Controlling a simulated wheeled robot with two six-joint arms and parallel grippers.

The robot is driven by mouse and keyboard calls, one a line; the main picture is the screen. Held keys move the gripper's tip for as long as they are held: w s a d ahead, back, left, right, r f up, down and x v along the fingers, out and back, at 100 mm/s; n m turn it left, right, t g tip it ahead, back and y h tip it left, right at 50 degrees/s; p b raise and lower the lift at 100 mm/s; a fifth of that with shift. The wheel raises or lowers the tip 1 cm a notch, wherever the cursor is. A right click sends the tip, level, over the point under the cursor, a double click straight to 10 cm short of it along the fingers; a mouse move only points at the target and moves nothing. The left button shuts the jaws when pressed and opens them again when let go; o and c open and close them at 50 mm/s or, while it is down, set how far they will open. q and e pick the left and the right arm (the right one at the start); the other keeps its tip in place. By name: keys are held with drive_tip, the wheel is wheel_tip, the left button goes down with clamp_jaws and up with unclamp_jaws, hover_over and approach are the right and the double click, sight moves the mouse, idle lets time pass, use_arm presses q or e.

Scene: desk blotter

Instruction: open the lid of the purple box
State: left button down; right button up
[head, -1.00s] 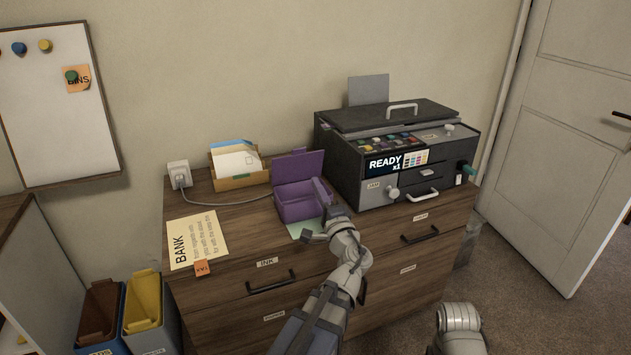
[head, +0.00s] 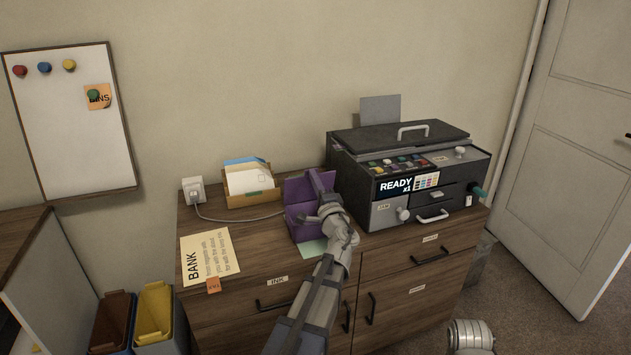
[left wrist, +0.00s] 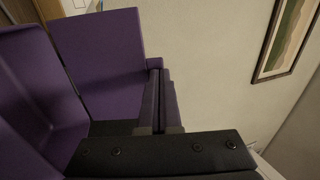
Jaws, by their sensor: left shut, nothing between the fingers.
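The purple box (head: 299,232) stands on the wooden cabinet. Its lid (head: 296,189) is raised and stands upright at the back. In the left wrist view the lid (left wrist: 100,60) is a tall purple panel, with more purple box surface (left wrist: 28,85) at the left. My left gripper (head: 321,176) is at the right side of the box, its fingers pointing up beside the lid. It is shut and empty; its fingers (left wrist: 161,75) also show in the left wrist view. Whether they touch the lid is unclear. My arm hides the box's right part. My right gripper is out of view.
A dark printer (head: 405,180) stands close at the right. A card holder (head: 251,197) and a white plug (head: 194,191) with a cable are behind left. A "BANK" sheet (head: 209,255) lies at the left, and a pale green sheet (head: 313,248) in front of the box.

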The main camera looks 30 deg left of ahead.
sight(309, 185)
use_arm(q)
drive_tip(key=w+a+r+g+h+p, duration=0.1)
drive_tip(key=p, duration=0.3)
drive_tip(key=w+a+r+g+h+p, duration=0.1)
drive_tip(key=a+p, duration=0.1)
drive_tip(key=p, duration=0.2)
drive_tip(key=shift+w+h, duration=0.3)
drive_tip(key=shift+w+a+p, duration=0.15)
drive_tip(key=shift+w+p, duration=0.05)
drive_tip(key=shift+p, duration=0.3)
drive_tip(key=shift+w+a+f+g, duration=0.15)
drive_tip(key=shift+w+a+g, duration=0.15)
drive_tip(key=shift+a, duration=0.1)
drive_tip(key=r+p+v, duration=0.1)
drive_tip(key=p+v, duration=0.1)
drive_tip(key=v, duration=1.2)
drive_tip(key=shift+r, duration=0.3)
drive_tip(key=shift+s+a, duration=0.1)
